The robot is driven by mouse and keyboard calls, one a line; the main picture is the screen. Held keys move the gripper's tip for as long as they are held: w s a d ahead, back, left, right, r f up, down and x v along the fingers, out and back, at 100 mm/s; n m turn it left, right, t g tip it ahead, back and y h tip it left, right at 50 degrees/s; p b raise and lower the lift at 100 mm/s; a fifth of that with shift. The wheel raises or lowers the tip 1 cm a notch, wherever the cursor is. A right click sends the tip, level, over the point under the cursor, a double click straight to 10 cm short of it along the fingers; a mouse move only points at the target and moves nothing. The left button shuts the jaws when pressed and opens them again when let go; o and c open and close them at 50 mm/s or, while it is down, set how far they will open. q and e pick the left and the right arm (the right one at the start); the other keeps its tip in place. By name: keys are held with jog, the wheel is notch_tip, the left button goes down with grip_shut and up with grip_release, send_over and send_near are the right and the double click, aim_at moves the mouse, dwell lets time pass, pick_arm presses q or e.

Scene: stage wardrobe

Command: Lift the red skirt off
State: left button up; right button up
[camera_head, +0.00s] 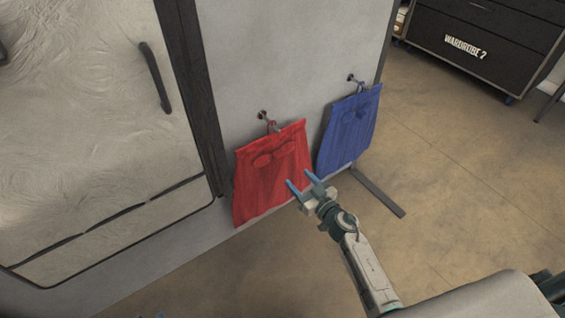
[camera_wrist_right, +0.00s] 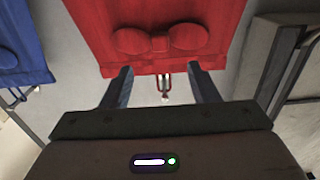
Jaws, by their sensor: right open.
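The red skirt (camera_head: 262,190) with a bow hangs by a loop from a peg (camera_head: 263,115) on a pale upright panel. In the right wrist view, which appears upside down, the skirt (camera_wrist_right: 155,15) fills the top middle, with its loop and peg (camera_wrist_right: 165,88) below its waist edge. My right gripper (camera_head: 301,180) is open and empty. In the head view it overlaps the skirt's lower right part. In the right wrist view its fingers (camera_wrist_right: 161,70) lie either side of the loop in the picture; contact cannot be told.
A blue skirt (camera_head: 348,130) hangs on another peg to the right, and shows in the wrist view (camera_wrist_right: 20,45). A pale wardrobe door with a dark handle (camera_head: 155,78) stands left. A dark foot bar (camera_head: 378,190) juts over the floor. A black drawer case (camera_head: 485,40) stands behind.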

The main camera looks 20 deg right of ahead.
aim_at(281, 158)
jog(key=b+x, duration=0.1)
jog(key=x, duration=0.4)
jog(key=shift+w+f, duration=0.1)
jog(key=shift+w, duration=0.05)
pick_arm(q)
jog(key=shift+w+d+f+t, duration=0.3)
jog(key=shift+t, duration=0.3)
pick_arm(e)
jog(key=shift+x, duration=3.3)
grip_shut()
jog(key=shift+r+p, duration=0.65)
jog(key=shift+p, duration=0.15)
pick_arm(q)
jog(key=shift+r, duration=0.85)
